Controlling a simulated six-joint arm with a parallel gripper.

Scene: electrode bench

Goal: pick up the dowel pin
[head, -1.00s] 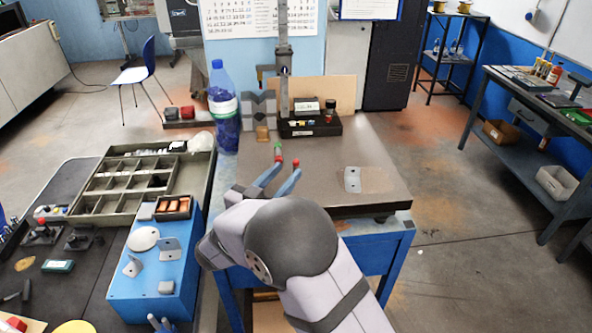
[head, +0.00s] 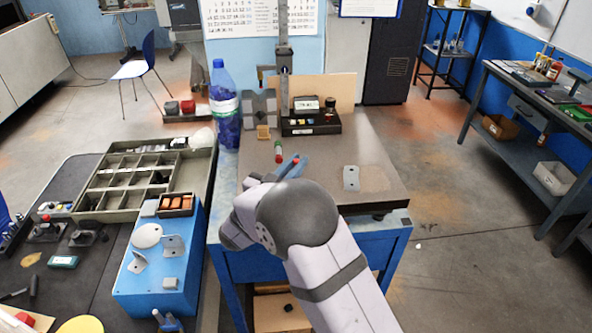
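I cannot make out a plain dowel pin for certain. A small upright piece with a red top and a green part (head: 278,152) stands on the dark surface plate (head: 330,150). A small red piece (head: 296,158) shows at my fingers, to its right. My gripper (head: 291,165) is low over the left part of the plate, seen from behind. Its blue-grey fingers look close together and are partly hidden by my wrist. Whether they are open, or touch anything, I cannot tell.
A grey bracket (head: 351,178) stands right of my gripper. Behind are a black tray (head: 311,125), a brass-coloured block (head: 263,132), a V-block and a steel column. A blue bottle (head: 224,110) and a compartment tray (head: 125,205) are left. The plate's right side is clear.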

